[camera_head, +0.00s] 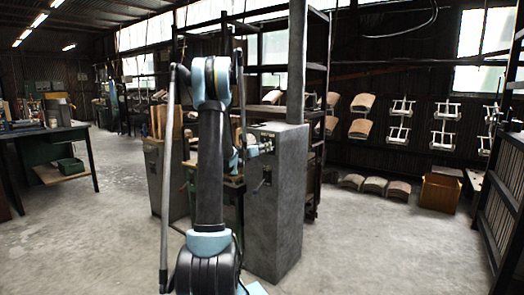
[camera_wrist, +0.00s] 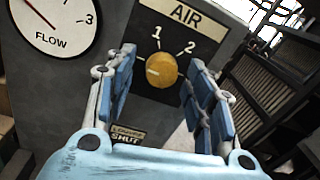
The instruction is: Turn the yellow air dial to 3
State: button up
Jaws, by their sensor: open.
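The yellow air dial (camera_wrist: 161,70) is a round knob on a dark panel, under a cream AIR label (camera_wrist: 188,13). The numbers 1 and 2 show above it; no 3 shows on this panel, and the right finger covers part of its right side. A pale mark on the knob lies toward its left side. My gripper (camera_wrist: 160,62) is open, with one blue-padded finger on each side of the knob in the wrist view. I cannot tell whether either finger touches it. In the head view, the dial cannot be made out.
A FLOW gauge (camera_wrist: 48,22) sits left of the panel, and a LOUVRE SHUT label (camera_wrist: 127,136) is below. In the head view, a grey cabinet (camera_head: 277,215) stands behind my arm. A workbench (camera_head: 45,133) is at left; open floor lies right of the cabinet.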

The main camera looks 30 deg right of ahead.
jog(key=c, duration=1.1)
jog(key=shift+o, duration=0.2)
jog(key=shift+m, duration=0.3)
jog(key=m, duration=1)
jog(key=m+t+y, duration=0.1)
jog(key=m, duration=1)
jog(key=shift+r, duration=0.1)
jog(key=m, duration=0.4)
jog(key=shift+t, duration=0.3)
jog(key=shift+m, duration=4.5)
